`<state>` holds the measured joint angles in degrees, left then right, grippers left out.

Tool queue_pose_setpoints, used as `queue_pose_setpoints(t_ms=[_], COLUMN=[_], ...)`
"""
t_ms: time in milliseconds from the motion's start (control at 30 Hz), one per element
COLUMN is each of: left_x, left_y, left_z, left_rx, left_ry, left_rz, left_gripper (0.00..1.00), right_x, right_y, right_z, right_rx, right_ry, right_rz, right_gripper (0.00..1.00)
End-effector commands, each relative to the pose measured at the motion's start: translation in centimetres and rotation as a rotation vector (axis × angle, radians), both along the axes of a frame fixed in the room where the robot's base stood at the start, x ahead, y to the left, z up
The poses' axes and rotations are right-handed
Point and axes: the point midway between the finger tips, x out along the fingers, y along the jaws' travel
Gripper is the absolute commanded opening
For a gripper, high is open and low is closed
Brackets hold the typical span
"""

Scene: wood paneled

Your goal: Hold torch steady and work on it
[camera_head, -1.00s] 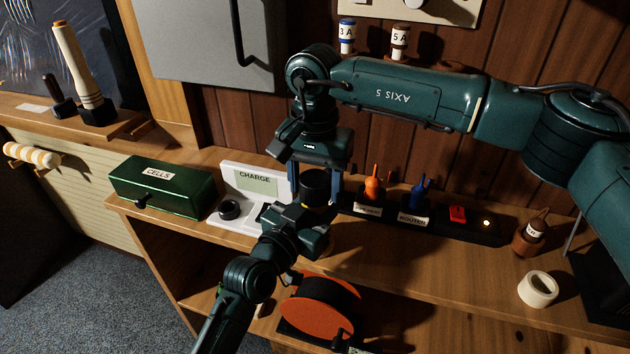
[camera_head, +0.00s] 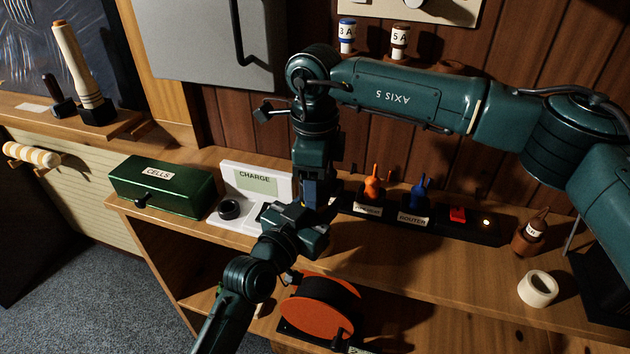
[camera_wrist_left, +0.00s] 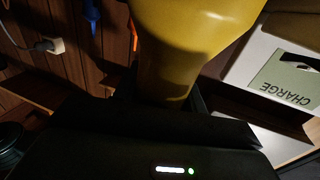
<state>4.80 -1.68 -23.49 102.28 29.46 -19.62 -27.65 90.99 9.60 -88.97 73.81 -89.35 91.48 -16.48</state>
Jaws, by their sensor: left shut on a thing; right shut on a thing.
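The torch (camera_wrist_left: 190,35) is yellow and fills the top middle of the left wrist view, narrowing toward my left jaws. My left gripper (camera_wrist_left: 165,108) is shut on its narrow part. In the head view, my left gripper (camera_head: 304,226) comes up from below and my right gripper (camera_head: 314,192) points down just above it. My right gripper is shut on the torch's upper end, where a black cap showed earlier. The torch is almost wholly hidden behind the two grippers in the head view.
A white charger marked CHARGE (camera_head: 236,219) and a green CELLS box (camera_head: 160,190) stand left of the grippers. Orange (camera_head: 372,188) and blue (camera_head: 417,197) items stand in a black rack to the right. A white ring (camera_head: 537,289) lies further right. A red reel (camera_head: 318,308) sits below.

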Motion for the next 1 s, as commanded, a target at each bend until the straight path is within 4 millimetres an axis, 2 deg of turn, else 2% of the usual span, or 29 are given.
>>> queue_pose_setpoints(t_ms=[133,167,400,867,1000], left_x=[-0.15,-0.15,-0.09,0.13,0.17], left_y=[-0.23,-0.23,-0.13,0.14,0.21], left_z=[-0.05,-0.05,-0.06,-0.07,-0.07], left_rx=[0.003,0.003,0.001,0.0,0.0], left_ry=[0.001,0.001,0.002,0.002,0.002], left_rz=[-0.005,-0.005,-0.003,0.003,0.005], left_gripper=[0.0,0.0,0.0,0.0,0.0], right_x=[0.2,0.21,0.07,-0.3,-0.31], right_y=[0.05,0.04,0.04,0.16,0.17], right_z=[0.12,0.12,0.07,-0.04,0.48], right_rx=[0.005,0.004,0.001,-0.001,-0.002], right_ry=[-0.008,-0.008,-0.003,0.006,0.006], right_rz=[0.0,0.0,0.003,0.012,0.013], right_gripper=[0.29,0.58,0.78,0.78,0.78])
